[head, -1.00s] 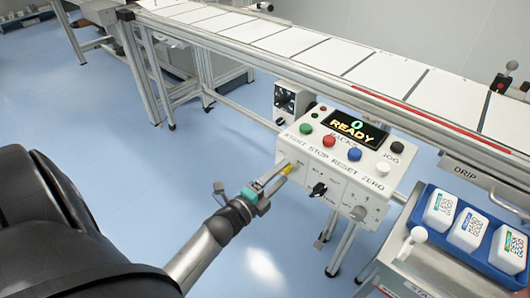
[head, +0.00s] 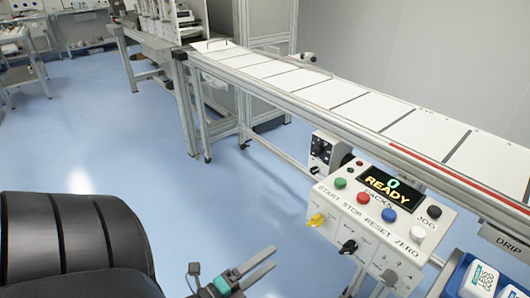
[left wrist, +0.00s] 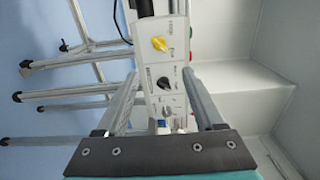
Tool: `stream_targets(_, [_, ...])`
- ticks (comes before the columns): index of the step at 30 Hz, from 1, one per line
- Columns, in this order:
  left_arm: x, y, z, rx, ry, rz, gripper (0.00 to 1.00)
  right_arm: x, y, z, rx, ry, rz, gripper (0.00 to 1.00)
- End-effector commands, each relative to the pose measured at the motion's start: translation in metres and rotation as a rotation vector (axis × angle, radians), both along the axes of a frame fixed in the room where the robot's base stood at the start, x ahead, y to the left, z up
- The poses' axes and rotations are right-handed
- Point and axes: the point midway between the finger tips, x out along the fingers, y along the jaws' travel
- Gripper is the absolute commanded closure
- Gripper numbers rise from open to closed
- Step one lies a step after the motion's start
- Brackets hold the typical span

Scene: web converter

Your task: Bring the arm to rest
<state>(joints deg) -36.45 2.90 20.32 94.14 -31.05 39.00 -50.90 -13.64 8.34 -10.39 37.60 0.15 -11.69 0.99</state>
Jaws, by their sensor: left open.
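My left gripper (head: 258,267) is open and empty near the bottom of the head view, over the blue floor. It is apart from the control box (head: 365,215), below and to the left of it. The box has a display reading 0 READY, coloured buttons, a yellow knob (head: 317,220) and a black knob (head: 348,247) on its front. In the left wrist view the open fingers (left wrist: 160,105) frame the box front, with the yellow knob (left wrist: 159,44) beyond them. My right gripper is not in view.
A long conveyor (head: 340,97) with white panels runs from the back to the right, on metal legs. A blue tray (head: 459,284) with white packs is at the lower right edge. The blue floor (head: 110,140) at left is clear.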

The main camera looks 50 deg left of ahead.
Motion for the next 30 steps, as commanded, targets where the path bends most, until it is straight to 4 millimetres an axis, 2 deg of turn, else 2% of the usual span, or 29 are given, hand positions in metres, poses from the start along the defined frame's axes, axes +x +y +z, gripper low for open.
stream_targets(14, [0.0, 0.0, 0.0, 0.0, 0.0, 0.0, 0.3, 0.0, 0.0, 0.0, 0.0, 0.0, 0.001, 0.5])
stream_targets(17, [0.001, 0.0, -0.006, -0.024, 0.016, 0.007, 0.3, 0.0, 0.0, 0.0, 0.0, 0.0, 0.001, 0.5])
stream_targets(20, [0.003, -0.001, -0.032, -0.126, 0.084, 0.041, 0.3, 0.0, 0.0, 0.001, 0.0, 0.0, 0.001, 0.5])
stream_targets(22, [0.004, -0.003, -0.063, -0.246, 0.169, 0.085, 0.3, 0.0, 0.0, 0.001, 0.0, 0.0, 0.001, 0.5])
stream_targets(26, [-0.007, -0.015, -0.141, -0.519, 0.388, 0.208, 0.3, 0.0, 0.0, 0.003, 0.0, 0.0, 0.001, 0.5])
stream_targets(27, [-0.013, -0.02, -0.165, -0.597, 0.46, 0.254, 0.3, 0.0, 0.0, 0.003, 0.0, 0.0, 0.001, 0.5])
stream_targets(30, [-0.038, -0.033, -0.221, -0.768, 0.64, 0.382, 0.3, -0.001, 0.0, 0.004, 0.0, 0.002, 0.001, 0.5])
